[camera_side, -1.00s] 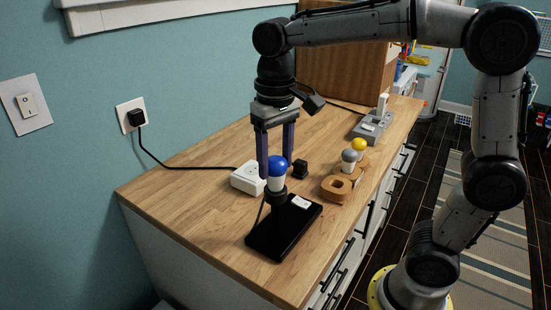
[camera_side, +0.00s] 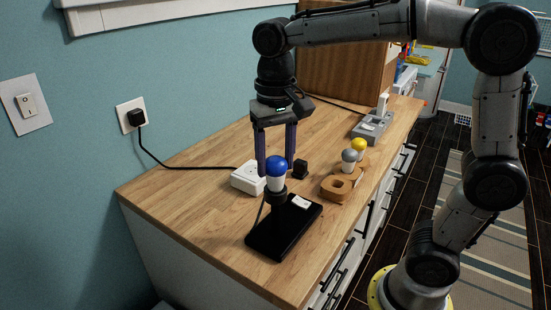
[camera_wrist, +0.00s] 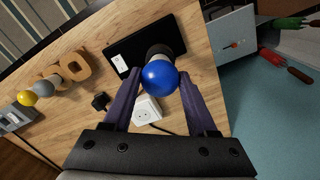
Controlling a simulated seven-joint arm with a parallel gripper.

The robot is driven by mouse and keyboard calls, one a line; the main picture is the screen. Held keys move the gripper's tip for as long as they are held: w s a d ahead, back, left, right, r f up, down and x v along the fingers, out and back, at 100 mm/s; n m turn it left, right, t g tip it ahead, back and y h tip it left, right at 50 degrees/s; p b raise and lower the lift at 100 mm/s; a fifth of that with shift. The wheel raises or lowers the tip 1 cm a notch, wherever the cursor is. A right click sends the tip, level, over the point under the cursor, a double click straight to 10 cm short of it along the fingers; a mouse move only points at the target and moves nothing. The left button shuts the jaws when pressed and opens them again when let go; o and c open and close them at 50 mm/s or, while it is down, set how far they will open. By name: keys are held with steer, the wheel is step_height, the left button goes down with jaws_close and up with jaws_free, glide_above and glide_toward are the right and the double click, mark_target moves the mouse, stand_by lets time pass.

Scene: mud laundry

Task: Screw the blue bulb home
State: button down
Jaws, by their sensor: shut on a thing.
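The blue bulb (camera_side: 276,168) has a blue globe and a white lower part. It stands upright in the dark socket (camera_side: 275,196) of a lamp with a flat black base (camera_side: 286,230). My gripper (camera_side: 276,174) points down from above, shut on the blue bulb. In the wrist view, my gripper's fingers (camera_wrist: 160,75) flank the blue globe (camera_wrist: 160,75), with the socket (camera_wrist: 158,51) behind it. The globe hides part of the socket, so I cannot tell how deep the bulb sits.
A white outlet box (camera_side: 247,180) and a black plug (camera_side: 300,169) lie behind the lamp. A grey device (camera_side: 370,128) stands further back. The counter's left side is clear.

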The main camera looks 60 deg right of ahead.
steer(key=shift+m, duration=1.6)
steer(key=shift+c, duration=0.6)
jaws_free()
steer(key=c, duration=0.4)
steer(key=shift+r, duration=4)
